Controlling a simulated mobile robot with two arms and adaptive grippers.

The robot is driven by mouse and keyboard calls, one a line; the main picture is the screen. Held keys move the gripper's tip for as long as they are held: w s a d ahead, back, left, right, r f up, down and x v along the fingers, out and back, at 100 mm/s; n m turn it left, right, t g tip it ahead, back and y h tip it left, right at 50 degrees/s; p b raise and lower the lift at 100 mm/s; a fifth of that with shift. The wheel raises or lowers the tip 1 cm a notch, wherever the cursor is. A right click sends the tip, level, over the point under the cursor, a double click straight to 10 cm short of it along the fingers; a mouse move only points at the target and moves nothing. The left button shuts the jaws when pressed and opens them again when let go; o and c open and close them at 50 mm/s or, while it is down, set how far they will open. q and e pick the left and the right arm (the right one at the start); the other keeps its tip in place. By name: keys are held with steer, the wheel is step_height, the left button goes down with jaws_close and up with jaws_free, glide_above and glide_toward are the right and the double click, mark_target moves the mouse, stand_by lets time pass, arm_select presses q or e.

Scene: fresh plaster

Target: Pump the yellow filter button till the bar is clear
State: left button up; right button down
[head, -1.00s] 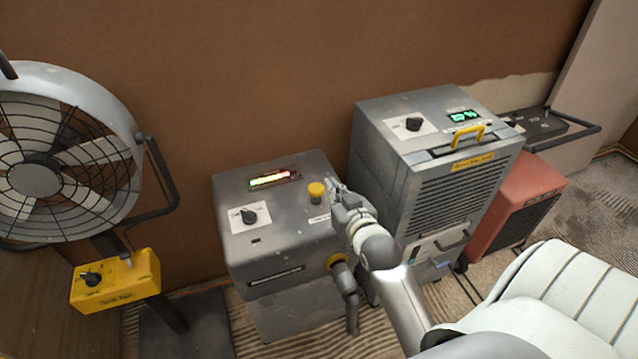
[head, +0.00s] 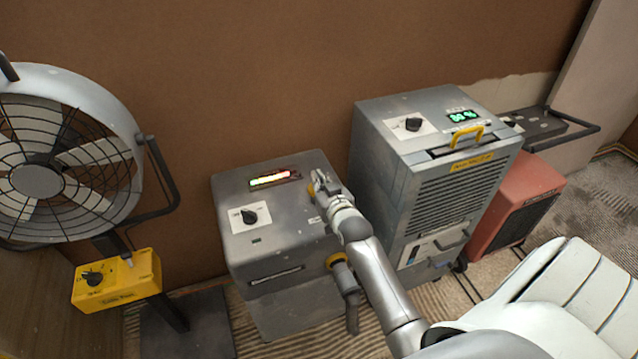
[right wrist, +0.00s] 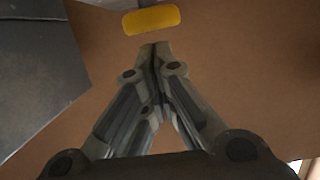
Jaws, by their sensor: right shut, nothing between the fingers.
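The yellow filter button (head: 310,189) sits on the top right of a grey box-shaped machine (head: 290,222). The bar (head: 270,178) on that top is lit, green at left through pale yellow to red at right. My right gripper (head: 319,180) is at the button's right side and partly covers it. In the right wrist view its fingertips (right wrist: 155,48) are together with nothing between them. My left gripper is out of view.
A black knob (head: 249,216) is left of the button, and a hose (head: 345,283) leaves the machine's front. A grey dehumidifier (head: 440,170) with a yellow handle stands close on the right. A fan (head: 40,150) with a yellow control box (head: 118,282) stands left. The brown wall is behind.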

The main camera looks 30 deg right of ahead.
steer(key=shift+f, duration=0.25)
steer(key=shift+f+b, duration=0.75)
steer(key=shift+f, duration=0.75)
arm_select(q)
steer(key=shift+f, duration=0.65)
arm_select(e)
steer(key=shift+r+p, duration=0.6)
step_height(320, 180, up, 3)
steer(key=p, duration=0.3)
steer(key=shift+w+r, duration=0.1)
steer(key=shift+r, duration=0.05)
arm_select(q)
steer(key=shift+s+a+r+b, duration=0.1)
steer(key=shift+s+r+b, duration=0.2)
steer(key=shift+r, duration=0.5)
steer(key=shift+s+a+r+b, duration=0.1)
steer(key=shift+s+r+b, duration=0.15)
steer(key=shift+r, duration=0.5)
arm_select(e)
steer(key=v, duration=1)
